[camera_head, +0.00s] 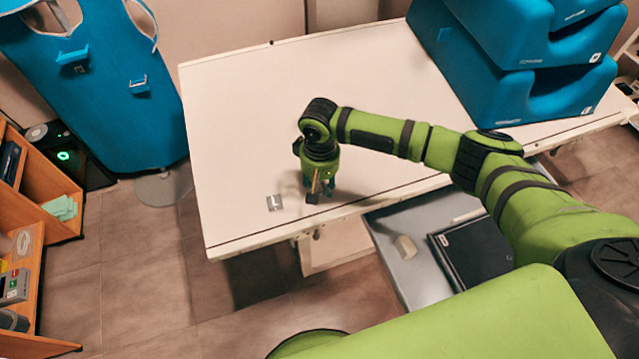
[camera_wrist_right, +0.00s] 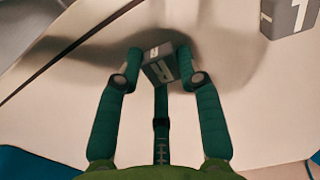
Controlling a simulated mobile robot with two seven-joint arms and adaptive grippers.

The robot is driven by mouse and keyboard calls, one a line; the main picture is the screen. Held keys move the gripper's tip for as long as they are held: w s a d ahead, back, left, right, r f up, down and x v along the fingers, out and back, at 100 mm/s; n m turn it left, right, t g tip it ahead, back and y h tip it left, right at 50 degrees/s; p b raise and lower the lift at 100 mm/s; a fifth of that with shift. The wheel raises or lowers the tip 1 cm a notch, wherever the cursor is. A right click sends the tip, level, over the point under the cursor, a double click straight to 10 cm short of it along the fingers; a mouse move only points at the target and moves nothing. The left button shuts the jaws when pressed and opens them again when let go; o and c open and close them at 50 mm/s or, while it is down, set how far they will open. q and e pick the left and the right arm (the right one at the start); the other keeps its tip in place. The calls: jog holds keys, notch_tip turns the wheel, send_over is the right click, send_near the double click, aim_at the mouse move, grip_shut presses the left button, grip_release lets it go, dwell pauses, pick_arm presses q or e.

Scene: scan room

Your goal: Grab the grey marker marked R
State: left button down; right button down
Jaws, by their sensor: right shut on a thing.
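The grey marker marked R (camera_wrist_right: 161,66) is a small dark grey block with a pale letter R. It sits between the fingertips of my right gripper (camera_wrist_right: 160,75) in the right wrist view, with a finger touching each side. In the head view my right gripper (camera_head: 318,192) points down near the front edge of the white table, and the R marker (camera_head: 312,198) shows only slightly at its fingertips. I cannot tell whether the marker touches the table. A second grey marker with an L-like sign (camera_head: 274,202) lies on the table to the left. My left gripper is not in view.
The white table (camera_head: 240,110) is mostly clear. Blue foam blocks (camera_head: 480,75) stand at its back right. A grey lower surface (camera_head: 400,270) with a pale block is in front of the table.

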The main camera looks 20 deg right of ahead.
aim_at(319, 186)
jog(key=shift+r, duration=0.5)
notch_tip(319, 186, up, 3)
jog(key=shift+w+f+b, duration=0.1)
jog(key=shift+f+b, duration=0.1)
jog(key=shift+b, duration=0.5)
jog(key=s+d+r+b, duration=0.1)
jog(key=d+r+b, duration=0.2)
jog(key=d+r, duration=0.4)
jog(key=shift+s+d+r, duration=0.2)
jog(key=shift+s+d, duration=0.2)
jog(key=shift+d, duration=1.95)
jog(key=shift+c, duration=2)
grip_release()
jog(key=shift+r, duration=0.1)
